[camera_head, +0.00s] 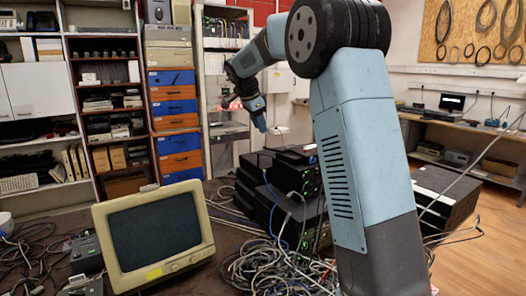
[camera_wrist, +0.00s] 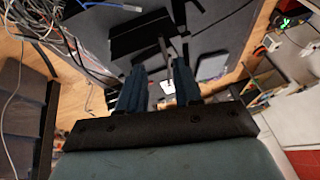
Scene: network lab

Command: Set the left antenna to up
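My gripper (camera_head: 260,122) hangs with its fingers pointing down above the stacks of black network boxes (camera_head: 285,208). In the wrist view its two blue fingers (camera_wrist: 160,82) stand apart, so it is open. A thin grey upright rod (camera_wrist: 166,58), which looks like an antenna, shows between the fingers, nearer the right one. It stands by a black box (camera_wrist: 138,36). I cannot tell whether a finger touches it. I cannot make out a second antenna, nor which one this is. No antenna is clear in the head view.
A beige monitor (camera_head: 155,235) stands at the front left of the dark table. Tangled cables (camera_head: 275,268) lie in front of the boxes, and blue and grey cables run up to them. Shelves (camera_head: 105,95) and blue and orange drawers (camera_head: 175,110) stand behind.

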